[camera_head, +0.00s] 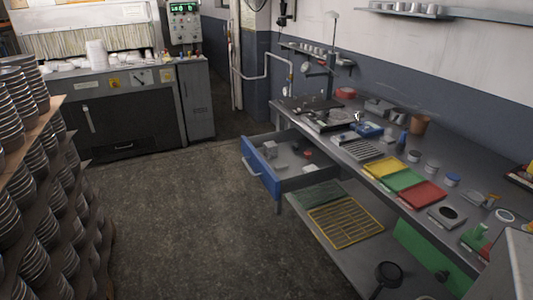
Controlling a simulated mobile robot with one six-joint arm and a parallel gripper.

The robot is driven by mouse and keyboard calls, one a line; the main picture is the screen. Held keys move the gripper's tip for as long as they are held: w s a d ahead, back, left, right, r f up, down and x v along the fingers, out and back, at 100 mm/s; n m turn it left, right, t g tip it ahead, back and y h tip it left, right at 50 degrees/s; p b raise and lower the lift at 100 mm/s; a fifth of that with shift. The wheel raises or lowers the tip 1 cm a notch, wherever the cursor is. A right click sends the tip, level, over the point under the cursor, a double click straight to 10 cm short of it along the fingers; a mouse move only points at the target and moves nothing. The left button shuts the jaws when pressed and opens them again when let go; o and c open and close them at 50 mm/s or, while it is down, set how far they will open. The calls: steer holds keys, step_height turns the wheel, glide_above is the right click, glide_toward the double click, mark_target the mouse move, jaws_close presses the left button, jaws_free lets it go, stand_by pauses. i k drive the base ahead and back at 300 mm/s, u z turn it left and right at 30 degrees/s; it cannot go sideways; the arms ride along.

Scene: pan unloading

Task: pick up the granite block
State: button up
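A small light-grey block (270,149) sits in the open blue-fronted drawer (262,176), near its left end. It may be the granite block, but it is too small in the picture to tell the stone. Other small items lie in the same drawer, among them a dark red one (308,154) and a pale one (310,168). My gripper is not in view, so its distance from the block and its state do not show.
The drawer juts from a long grey workbench (345,160) crowded with coloured trays, cups and tools. A lower shelf holds a yellow wire rack (345,221). Stacked pans (30,160) stand at the left. The floor (190,215) between is clear.

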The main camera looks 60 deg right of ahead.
mark_target(271, 148)
steer(key=z, duration=0.1)
steer(key=i, duration=0.95)
steer(key=u, duration=0.05)
